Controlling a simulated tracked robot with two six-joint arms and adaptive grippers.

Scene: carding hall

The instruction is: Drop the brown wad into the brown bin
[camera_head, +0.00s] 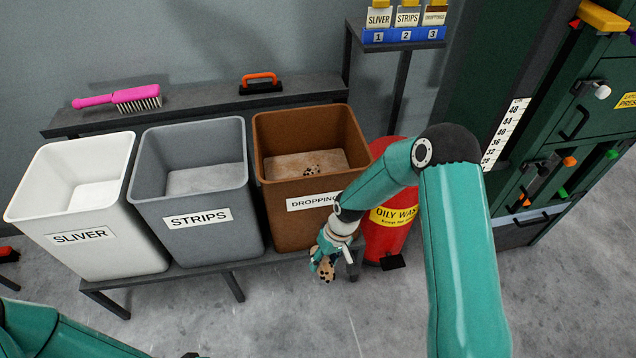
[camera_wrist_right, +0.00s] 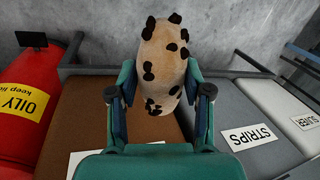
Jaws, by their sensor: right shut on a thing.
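The brown bin (camera_head: 275,131), labelled DROPPINGS, stands at the right end of a row of three bins. A little dark-specked matter lies on its floor. My right gripper (camera_head: 323,267) is in front of the brown bin, lower than its rim and outside it. It is shut on a tan wad with dark brown spots (camera_head: 327,268). In the right wrist view the wad (camera_wrist_right: 162,62) sits between the two fingers, with the brown bin (camera_wrist_right: 100,115) beyond. My left gripper is out of view; only part of my left arm shows at the lower left.
A grey STRIPS bin (camera_head: 150,195) and a white SLIVER bin (camera_head: 36,222) stand to the left. A red oily-waste can (camera_head: 387,236) stands close right of the brown bin. A shelf (camera_head: 205,103) behind holds a pink brush (camera_head: 118,98) and an orange-handled tool (camera_head: 260,83).

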